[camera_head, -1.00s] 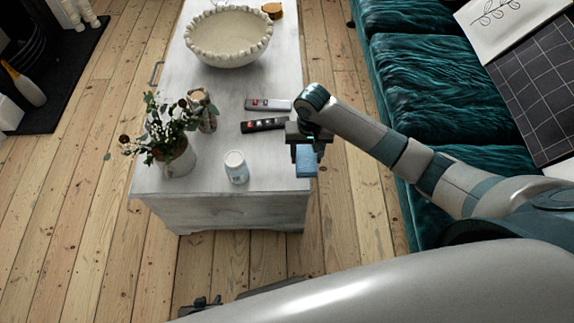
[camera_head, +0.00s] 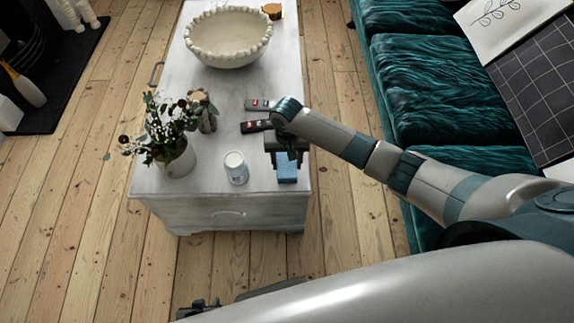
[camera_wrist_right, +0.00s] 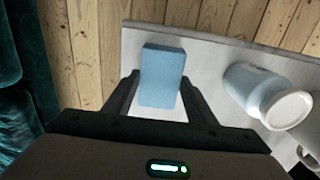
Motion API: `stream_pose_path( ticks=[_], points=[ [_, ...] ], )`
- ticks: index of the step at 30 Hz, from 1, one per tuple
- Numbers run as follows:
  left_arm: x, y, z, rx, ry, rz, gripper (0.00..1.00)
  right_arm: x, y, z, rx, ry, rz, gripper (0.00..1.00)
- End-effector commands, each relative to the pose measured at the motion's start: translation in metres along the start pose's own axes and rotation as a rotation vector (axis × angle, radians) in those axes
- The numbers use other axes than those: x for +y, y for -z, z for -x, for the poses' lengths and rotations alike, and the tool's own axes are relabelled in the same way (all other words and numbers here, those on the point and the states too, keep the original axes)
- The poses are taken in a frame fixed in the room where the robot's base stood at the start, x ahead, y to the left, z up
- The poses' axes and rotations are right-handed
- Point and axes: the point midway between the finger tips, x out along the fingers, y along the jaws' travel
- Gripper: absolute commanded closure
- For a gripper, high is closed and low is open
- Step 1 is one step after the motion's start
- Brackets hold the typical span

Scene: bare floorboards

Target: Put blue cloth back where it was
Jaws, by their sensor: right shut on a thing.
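The blue cloth (camera_head: 287,172) looks like a small block of folded blue material. My right gripper (camera_head: 286,154) is shut on it, over the near right corner of the white table (camera_head: 220,211). In the right wrist view the cloth (camera_wrist_right: 161,77) sits between the two fingers of my right gripper (camera_wrist_right: 159,82). I cannot tell whether the cloth touches the tabletop. My left gripper (camera_head: 200,306) shows only as a small dark part at the bottom edge; its jaws cannot be made out.
A plant vase (camera_head: 178,158), two remotes (camera_head: 258,125) and a large bowl (camera_head: 229,38) are on the table. A teal sofa (camera_head: 430,85) stands at right.

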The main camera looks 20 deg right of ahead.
Motion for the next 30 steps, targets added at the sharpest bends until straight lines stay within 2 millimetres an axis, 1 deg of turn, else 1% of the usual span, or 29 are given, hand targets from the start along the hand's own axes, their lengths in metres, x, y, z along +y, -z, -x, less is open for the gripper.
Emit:
stream_pose_path(
  ticks=[1, 3, 6, 13, 14, 15, 16, 26, 30],
  points=[
    [-0.001, -0.001, -0.001, -0.003, 0.001, 0.0, 0.69, 0.001, -0.001, -0.007, -0.002, -0.002, 0.0, 0.67],
    [-0.002, -0.002, -0.001, -0.007, 0.002, -0.001, 0.69, 0.0, 0.0, -0.015, -0.001, -0.002, 0.0, 0.67],
    [-0.003, -0.002, 0.0, -0.009, 0.003, -0.001, 0.69, 0.0, 0.0, -0.022, 0.0, -0.001, 0.0, 0.67],
    [-0.003, -0.002, 0.0, -0.01, 0.003, 0.0, 0.69, 0.0, -0.001, -0.023, 0.0, 0.0, 0.001, 0.67],
    [-0.003, -0.002, 0.0, -0.01, 0.002, 0.0, 0.69, 0.0, -0.001, -0.023, 0.0, -0.001, 0.0, 0.42],
    [-0.003, -0.002, 0.0, -0.01, 0.002, 0.0, 0.69, 0.0, -0.001, -0.023, 0.0, -0.001, 0.0, 0.32],
    [-0.003, -0.002, 0.0, -0.01, 0.002, 0.0, 0.69, 0.0, -0.001, -0.023, 0.0, -0.001, 0.0, 0.3],
    [0.0, -0.001, 0.0, -0.009, 0.0, 0.003, 0.69, 0.0, 0.0, -0.021, 0.0, 0.0, 0.0, 0.3],
    [0.003, 0.001, 0.001, -0.005, -0.003, 0.005, 0.69, 0.0, 0.0, -0.014, 0.001, 0.0, 0.0, 0.3]
  ],
)
